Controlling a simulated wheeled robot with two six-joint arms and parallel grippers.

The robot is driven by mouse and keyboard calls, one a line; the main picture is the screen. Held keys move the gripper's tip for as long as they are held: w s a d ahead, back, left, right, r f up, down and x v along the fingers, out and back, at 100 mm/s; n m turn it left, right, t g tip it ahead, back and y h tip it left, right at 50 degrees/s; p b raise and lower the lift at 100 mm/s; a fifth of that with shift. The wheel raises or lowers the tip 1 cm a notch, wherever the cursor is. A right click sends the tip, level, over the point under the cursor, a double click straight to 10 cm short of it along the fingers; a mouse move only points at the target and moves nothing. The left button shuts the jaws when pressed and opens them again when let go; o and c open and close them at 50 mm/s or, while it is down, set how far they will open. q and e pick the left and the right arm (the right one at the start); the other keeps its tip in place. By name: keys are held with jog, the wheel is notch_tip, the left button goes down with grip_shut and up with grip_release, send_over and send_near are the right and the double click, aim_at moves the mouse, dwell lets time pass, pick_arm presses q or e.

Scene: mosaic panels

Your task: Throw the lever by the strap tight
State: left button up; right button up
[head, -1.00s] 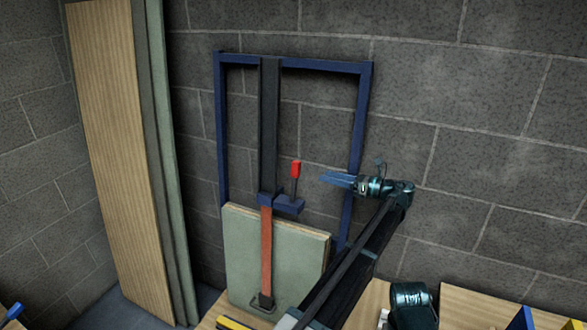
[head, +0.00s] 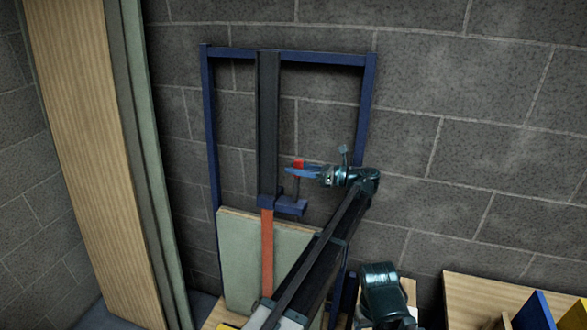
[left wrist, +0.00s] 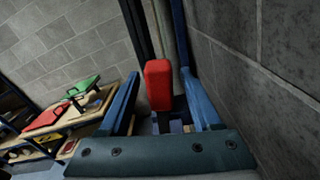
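The lever has a red handle (head: 298,163) and stands upright from a blue bracket (head: 291,207) on the dark upright post (head: 268,120). An orange-red strap (head: 267,245) runs from the bracket down over the front of a pale green panel (head: 238,262). My left gripper (head: 300,172) is open at the lever, its blue fingers level with the red handle. In the left wrist view the red handle (left wrist: 158,85) stands between the two spread fingers, with gaps visible on both sides. My right gripper is not in view.
A blue frame (head: 365,110) surrounds the post against the block wall. Tall boards (head: 90,150) lean at the left. In the left wrist view, a bench (left wrist: 95,112) holds a green piece (left wrist: 84,85) and a red piece (left wrist: 45,118).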

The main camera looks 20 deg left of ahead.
pick_arm(q)
jog(key=shift+a, duration=0.1)
grip_shut()
dwell(1.2)
